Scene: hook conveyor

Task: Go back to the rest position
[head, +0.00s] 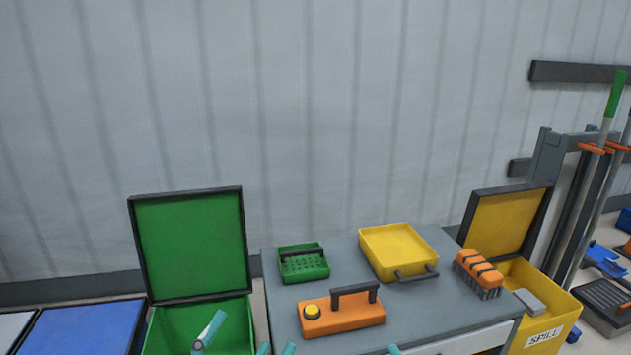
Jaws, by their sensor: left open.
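My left gripper (236,338) shows at the bottom edge, left of centre. Its teal fingertips are apart and nothing shows between them. One fingertip overlaps the open green case in the picture. More teal tips show at the bottom edge further right; one, low in front of the table, seems to be part of my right gripper (394,350). Too little of it is in view to tell its opening. Most of both arms is outside the frame.
A grey table (285,300) holds a green basket (303,265), a yellow tray (398,250), an orange handled box (342,315) and an orange brush (479,272). A green case (190,245) stands left, a yellow SPILL bin (545,305) right. Tool rack (548,165) at far right.

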